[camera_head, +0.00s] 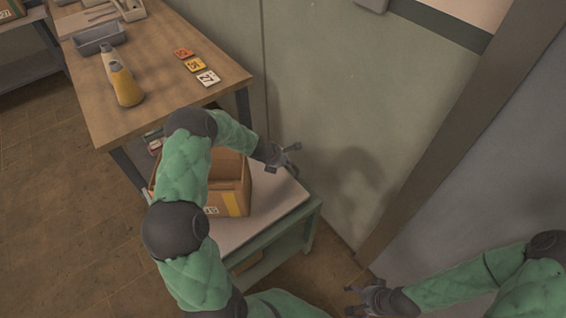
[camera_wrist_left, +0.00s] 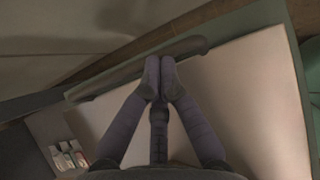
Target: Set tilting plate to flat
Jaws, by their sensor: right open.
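The pale plate (camera_head: 289,194) tops a low green cart (camera_head: 308,232) by the wall. It also fills much of the left wrist view (camera_wrist_left: 245,85). I cannot tell its exact tilt. A dark bar (camera_wrist_left: 190,46) runs along its far edge. My left gripper (camera_head: 285,155) is at that edge, beyond the box. In the left wrist view its fingers (camera_wrist_left: 160,72) come together at the bar and partly cover it. Whether the bar lies between them is unclear. My right gripper (camera_head: 358,300) is open and empty, low at right, apart from the cart.
A wooden table (camera_head: 165,60) at upper left holds a yellow bottle (camera_head: 122,80), a grey tray (camera_head: 99,38) and number cards (camera_head: 195,64). The wall stands close behind the cart.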

